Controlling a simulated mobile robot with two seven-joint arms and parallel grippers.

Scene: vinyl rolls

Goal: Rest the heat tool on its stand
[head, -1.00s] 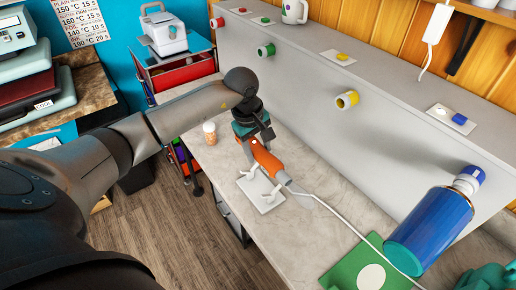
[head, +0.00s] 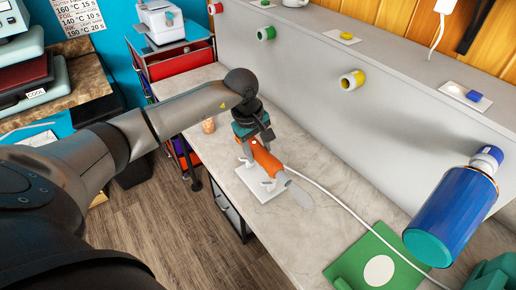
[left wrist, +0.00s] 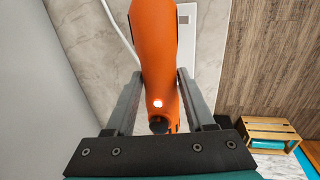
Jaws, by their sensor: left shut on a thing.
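The heat tool, with an orange body (head: 265,159) and a grey front end, is held in the closed jaws of my left gripper (head: 256,142). In the left wrist view, the orange body (left wrist: 157,60) lies between the two fingers (left wrist: 157,105), with a small white light on it. The stand, a white plate (head: 265,195) with upright prongs, lies on the bench under the tool. The tool is above the plate, its front end pointing to the lower right. I cannot tell whether it touches the prongs.
A blue roll (head: 450,220) stands out at the right, above a green mat (head: 375,262) with a white disc. A small orange-brown jar (head: 208,126) stands behind the stand. A white cord (head: 335,197) trails along the bench. The grey back panel (head: 400,125) borders the bench.

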